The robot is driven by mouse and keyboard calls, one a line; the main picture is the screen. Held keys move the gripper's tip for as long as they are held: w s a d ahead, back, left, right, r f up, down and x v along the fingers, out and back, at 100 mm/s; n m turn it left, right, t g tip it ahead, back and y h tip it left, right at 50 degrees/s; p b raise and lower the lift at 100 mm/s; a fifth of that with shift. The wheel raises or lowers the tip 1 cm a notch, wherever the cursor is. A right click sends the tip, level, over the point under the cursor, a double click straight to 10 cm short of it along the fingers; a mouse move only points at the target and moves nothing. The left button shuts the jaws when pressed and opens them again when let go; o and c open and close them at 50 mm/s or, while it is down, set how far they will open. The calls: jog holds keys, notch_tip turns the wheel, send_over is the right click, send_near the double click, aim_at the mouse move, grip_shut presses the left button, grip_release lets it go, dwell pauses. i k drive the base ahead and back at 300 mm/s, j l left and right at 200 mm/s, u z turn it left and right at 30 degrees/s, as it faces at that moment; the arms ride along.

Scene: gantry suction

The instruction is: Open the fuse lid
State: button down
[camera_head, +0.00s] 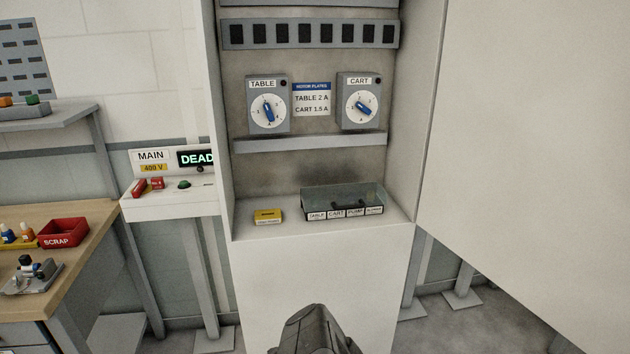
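A low dark fuse box (318,214) sits on the cabinet's bottom shelf, right of centre. Its front carries small white labels, among them TABLE, CART and PUMP; the rightmost is too small to read. A clear, glassy lid (345,192) shows over the box, and dark shapes show through it. It looks shut, but its edges are faint. My gripper (318,312) is a dark shape at the bottom middle, in front of the cabinet's lower panel, below and apart from the box. Its fingers cannot be made out, and nothing shows held.
A small yellow box (267,215) lies left of the fuse box. A large pale panel (540,150) fills the right. The MAIN panel (172,205), reading DEAD, and a workbench are left.

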aim_at(361, 203)
jog(key=k+u, duration=0.1)
jog(key=i+l+u, duration=0.1)
jog(key=i, duration=0.4)
jog(key=i+l+u, duration=0.1)
jog(key=i+l, duration=0.2)
jog(key=i, duration=0.25)
